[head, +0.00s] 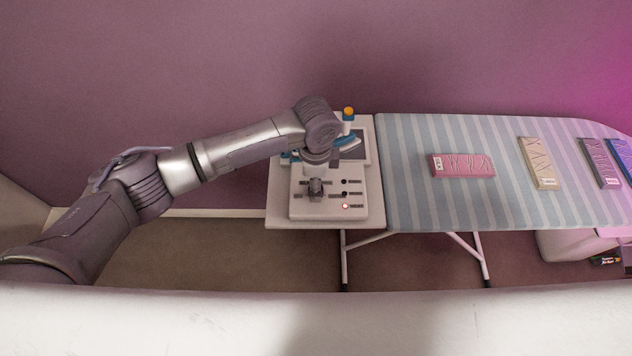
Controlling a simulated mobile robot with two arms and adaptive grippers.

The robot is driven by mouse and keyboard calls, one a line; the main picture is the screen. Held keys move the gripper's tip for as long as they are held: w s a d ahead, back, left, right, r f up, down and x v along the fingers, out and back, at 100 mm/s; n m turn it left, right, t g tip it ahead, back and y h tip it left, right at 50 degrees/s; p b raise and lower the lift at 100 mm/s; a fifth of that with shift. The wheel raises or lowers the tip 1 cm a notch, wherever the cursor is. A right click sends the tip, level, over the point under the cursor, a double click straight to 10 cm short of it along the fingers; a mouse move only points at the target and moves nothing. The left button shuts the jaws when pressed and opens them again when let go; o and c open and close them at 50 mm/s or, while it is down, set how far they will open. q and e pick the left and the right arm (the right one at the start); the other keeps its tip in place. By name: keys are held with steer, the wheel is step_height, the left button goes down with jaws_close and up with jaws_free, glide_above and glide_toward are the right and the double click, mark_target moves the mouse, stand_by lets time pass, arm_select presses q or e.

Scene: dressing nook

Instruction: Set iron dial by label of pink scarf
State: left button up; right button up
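A pink folded scarf (470,165) lies on the striped ironing board, with a small white label (438,165) at its left end; the label's marks are too small to read. A pale control panel (362,205) stands at the board's left end. It has slots and a column of small indicators on its right side; the lowest indicator (346,206) glows red and the upper ones are dark. My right gripper is out of view.
Behind the panel, partly hidden by my arm, is a blue-and-white iron (349,141) by an orange-topped item (348,112). On the striped board (400,200) lie cream (540,163), mauve (598,163) and blue (622,155) folded scarves. The board's left half is mostly clear.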

arm_select(q)
step_height(320, 180, up, 10)
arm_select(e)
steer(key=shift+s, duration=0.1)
arm_select(q)
steer(key=shift+s, duration=0.1)
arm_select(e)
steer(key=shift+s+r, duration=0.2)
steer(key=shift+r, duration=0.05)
